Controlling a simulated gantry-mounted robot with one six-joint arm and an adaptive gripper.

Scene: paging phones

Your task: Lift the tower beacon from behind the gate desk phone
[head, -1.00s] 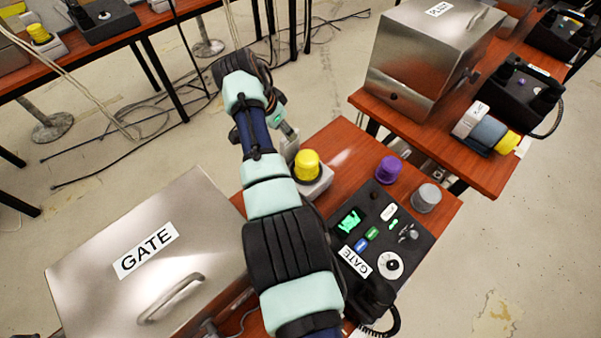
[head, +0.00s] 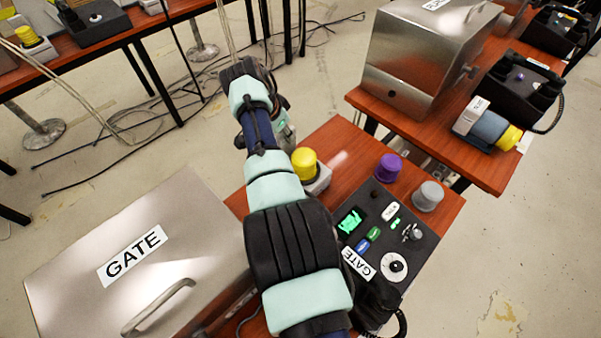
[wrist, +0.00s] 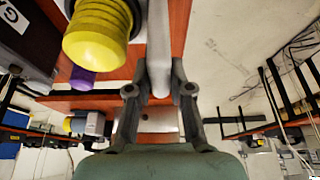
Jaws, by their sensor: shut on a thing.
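The yellow-domed tower beacon (head: 304,161) stands on a grey base at the gate desk's far left edge, behind the gate phone (head: 390,228). Its ribbed yellow cap (wrist: 97,40) fills the upper left of the wrist view. My gripper (wrist: 159,68) is shut on a pale grey upright part beside the cap, which looks like part of the beacon; the join is not clear. In the head view my arm hides the fingertips and part of the beacon's base. The beacon appears upright, at desk level.
A purple knob-like cap (head: 388,167) and a grey one (head: 429,196) stand behind the phone. A steel GATE box (head: 140,265) is left of my arm. Another desk (head: 430,138) with a steel box and phone lies to the right. Open floor lies beyond the desk.

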